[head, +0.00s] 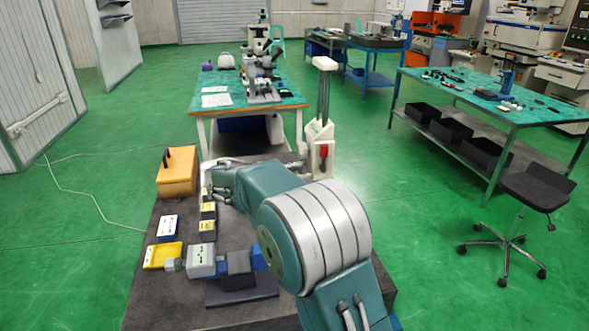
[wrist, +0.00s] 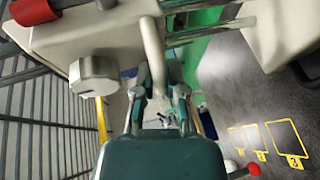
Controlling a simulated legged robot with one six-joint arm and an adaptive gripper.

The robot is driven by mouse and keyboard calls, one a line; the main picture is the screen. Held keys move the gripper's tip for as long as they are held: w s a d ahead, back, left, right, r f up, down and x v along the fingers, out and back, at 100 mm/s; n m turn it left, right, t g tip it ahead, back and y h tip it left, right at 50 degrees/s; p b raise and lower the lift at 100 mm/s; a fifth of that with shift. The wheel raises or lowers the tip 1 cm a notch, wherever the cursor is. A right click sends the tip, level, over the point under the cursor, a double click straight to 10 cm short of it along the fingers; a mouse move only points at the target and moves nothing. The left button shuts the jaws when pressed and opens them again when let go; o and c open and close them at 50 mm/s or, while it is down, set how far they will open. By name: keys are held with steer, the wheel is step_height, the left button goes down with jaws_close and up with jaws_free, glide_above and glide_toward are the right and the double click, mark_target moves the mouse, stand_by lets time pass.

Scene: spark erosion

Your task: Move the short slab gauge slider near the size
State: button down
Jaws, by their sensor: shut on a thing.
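A gauge with a pale base and a tall column (head: 322,95) stands at the back right of the dark slab (head: 150,290). A pale metal bar reaches left from it behind my gripper. My gripper (head: 218,180) is low over the slab's far side. In the wrist view, its fingers (wrist: 161,88) are closed around a slim pale post (wrist: 153,42) beneath a white body, apparently part of the slider. A round metal knob (wrist: 96,76) sits beside it. My fingers and arm hide the exact contact and much of the gauge.
Dark blocks with yellow labels (head: 208,210) stand in a row on the slab. Yellow outlines (wrist: 286,137) mark its surface. A wooden box (head: 177,178), a blue-white case (head: 167,228) and a grey vise-like device (head: 203,261) stand at left. A microscope bench (head: 190,108) is behind.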

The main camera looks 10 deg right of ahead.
step_height(320, 180, down, 3)
steer(key=shift+f, duration=0.1)
steer(key=c, duration=0.7)
jaws_free()
steer(key=shift+a, duration=0.1)
steer(key=v, duration=1.2)
